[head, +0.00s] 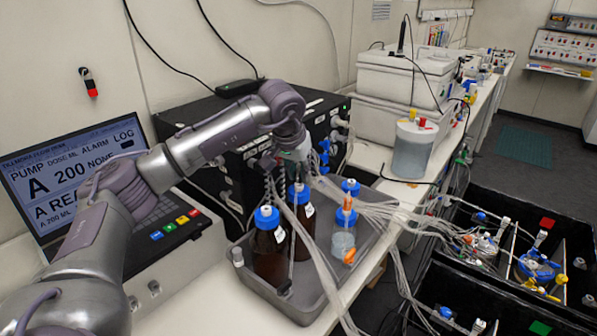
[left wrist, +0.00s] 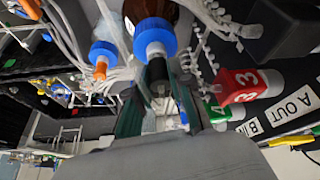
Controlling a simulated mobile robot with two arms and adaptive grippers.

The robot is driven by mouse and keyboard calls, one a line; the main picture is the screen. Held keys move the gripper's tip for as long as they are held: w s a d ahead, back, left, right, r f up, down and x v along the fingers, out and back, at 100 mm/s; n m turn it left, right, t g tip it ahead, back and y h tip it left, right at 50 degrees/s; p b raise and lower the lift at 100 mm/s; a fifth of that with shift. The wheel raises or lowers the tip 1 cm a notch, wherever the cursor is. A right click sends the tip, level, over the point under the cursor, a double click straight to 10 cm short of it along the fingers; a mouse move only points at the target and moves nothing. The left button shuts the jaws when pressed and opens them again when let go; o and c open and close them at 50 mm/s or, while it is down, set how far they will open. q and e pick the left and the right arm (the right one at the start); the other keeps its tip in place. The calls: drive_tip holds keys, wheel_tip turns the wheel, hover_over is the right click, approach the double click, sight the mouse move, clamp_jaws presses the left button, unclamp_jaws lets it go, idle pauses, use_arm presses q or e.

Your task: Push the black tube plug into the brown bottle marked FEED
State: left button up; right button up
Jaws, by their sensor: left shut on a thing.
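Two brown bottles with blue caps stand in the grey tray (head: 322,300): a nearer one (head: 270,258) and one behind it (head: 303,237). Their markings are too small to read, so I cannot tell which says FEED. My left gripper (head: 297,176) points down just above the rear bottle's cap. In the left wrist view, my left gripper (left wrist: 158,92) is shut on the black tube plug (left wrist: 158,74). The plug's end is at the white centre of a blue cap (left wrist: 155,36) on a brown bottle (left wrist: 160,8). I cannot tell how deep it sits. My right gripper is not in view.
A clear bottle (head: 343,243) with an orange-topped blue cap stands right of the brown ones, with another blue cap (head: 351,186) behind. Pale tubes (head: 315,250) run over the tray. A black pump box (head: 225,165) stands close behind, and a display (head: 75,170) at left.

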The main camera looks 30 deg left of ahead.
use_arm(q)
drive_tip(key=shift+f, duration=0.5)
idle(0.3)
drive_tip(key=o, duration=0.9)
drive_tip(key=shift+c, duration=0.2)
drive_tip(key=shift+r, duration=0.25)
drive_tip(key=v, duration=1.1)
drive_tip(key=shift+s+r, duration=0.15)
drive_tip(key=shift+r, duration=0.15)
